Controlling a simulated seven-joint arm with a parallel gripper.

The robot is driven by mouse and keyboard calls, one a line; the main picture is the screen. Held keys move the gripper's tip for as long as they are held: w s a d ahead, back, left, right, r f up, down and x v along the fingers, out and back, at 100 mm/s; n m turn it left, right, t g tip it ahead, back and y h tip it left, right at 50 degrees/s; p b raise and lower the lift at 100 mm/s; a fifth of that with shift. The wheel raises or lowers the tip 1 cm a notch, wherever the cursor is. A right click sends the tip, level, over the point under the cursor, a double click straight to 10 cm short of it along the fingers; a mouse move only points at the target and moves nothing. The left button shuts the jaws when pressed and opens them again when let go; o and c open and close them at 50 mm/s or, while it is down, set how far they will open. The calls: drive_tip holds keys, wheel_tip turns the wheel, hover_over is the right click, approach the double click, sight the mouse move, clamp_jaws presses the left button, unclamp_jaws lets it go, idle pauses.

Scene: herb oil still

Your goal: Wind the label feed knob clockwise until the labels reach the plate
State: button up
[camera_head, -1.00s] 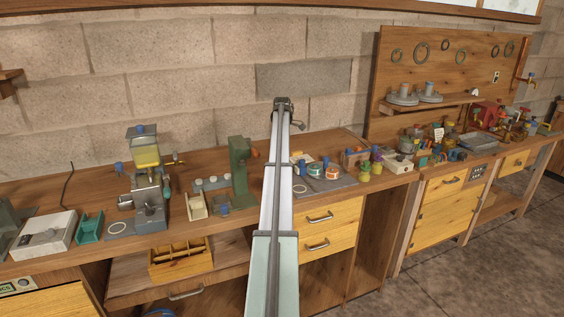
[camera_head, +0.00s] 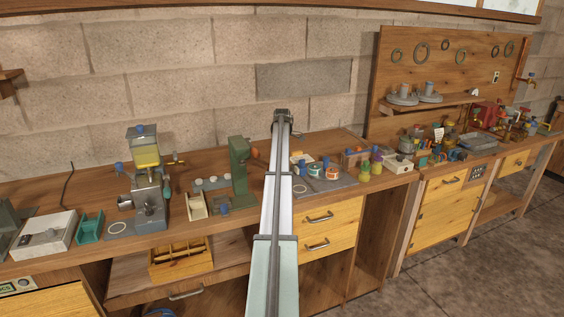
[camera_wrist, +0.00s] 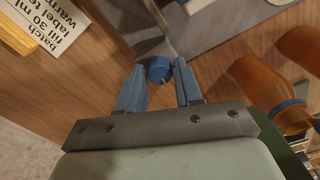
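A small blue knob (camera_wrist: 159,69) shows in the wrist view, at the tips of my gripper (camera_wrist: 158,76). The two blue-grey fingers stand apart on either side of the knob, with a narrow gap on the left; contact on the right cannot be told. A grey metal part (camera_wrist: 215,25) lies just beyond the knob. In the head view my arm reaches over the middle of the bench and hides my gripper and what is under it. I cannot make out the labels or the plate.
Orange rounded parts (camera_wrist: 258,92) stand close on the right in the wrist view. A printed card (camera_wrist: 48,22) lies at upper left. In the head view a green press (camera_head: 240,168) stands left of my arm, and a grey tray (camera_head: 335,182) with pots sits right of it.

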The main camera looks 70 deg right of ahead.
clamp_jaws()
